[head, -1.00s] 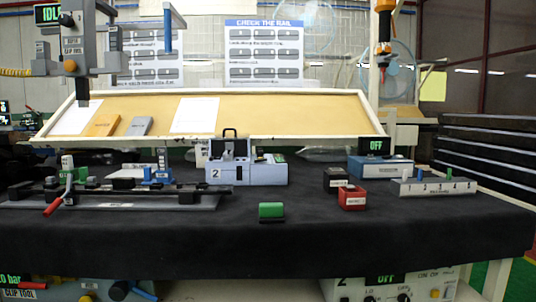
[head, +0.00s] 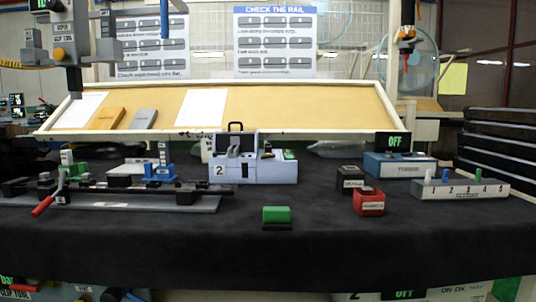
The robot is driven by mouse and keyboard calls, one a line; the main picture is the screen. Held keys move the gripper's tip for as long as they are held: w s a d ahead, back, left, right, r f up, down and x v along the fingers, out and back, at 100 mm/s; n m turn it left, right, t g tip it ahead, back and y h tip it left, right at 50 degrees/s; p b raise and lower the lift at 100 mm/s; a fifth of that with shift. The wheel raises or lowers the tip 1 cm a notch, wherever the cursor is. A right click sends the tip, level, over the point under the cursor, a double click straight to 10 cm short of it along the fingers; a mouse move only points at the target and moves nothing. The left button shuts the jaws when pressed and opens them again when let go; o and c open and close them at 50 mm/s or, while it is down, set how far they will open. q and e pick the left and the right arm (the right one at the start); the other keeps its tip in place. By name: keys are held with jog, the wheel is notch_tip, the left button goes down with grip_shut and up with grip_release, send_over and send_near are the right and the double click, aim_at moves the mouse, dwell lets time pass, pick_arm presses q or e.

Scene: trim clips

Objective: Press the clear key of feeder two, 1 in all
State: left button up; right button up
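Feeder two, a pale blue-grey box marked 2 (head: 252,170), stands at the middle of the black-covered bench, near the foot of the tilted tan board. It has a dark handle on top and a dark slot in its front. A small green patch (head: 290,154) shows on its top right; I cannot tell whether this is the clear key. Neither of my grippers is in view.
A green block (head: 276,214) lies in front of the feeder. Black (head: 350,178) and red (head: 369,203) boxes, a blue unit (head: 398,165) and a numbered rack (head: 460,188) stand right. A rail fixture (head: 120,194) lies left. The bench front is clear.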

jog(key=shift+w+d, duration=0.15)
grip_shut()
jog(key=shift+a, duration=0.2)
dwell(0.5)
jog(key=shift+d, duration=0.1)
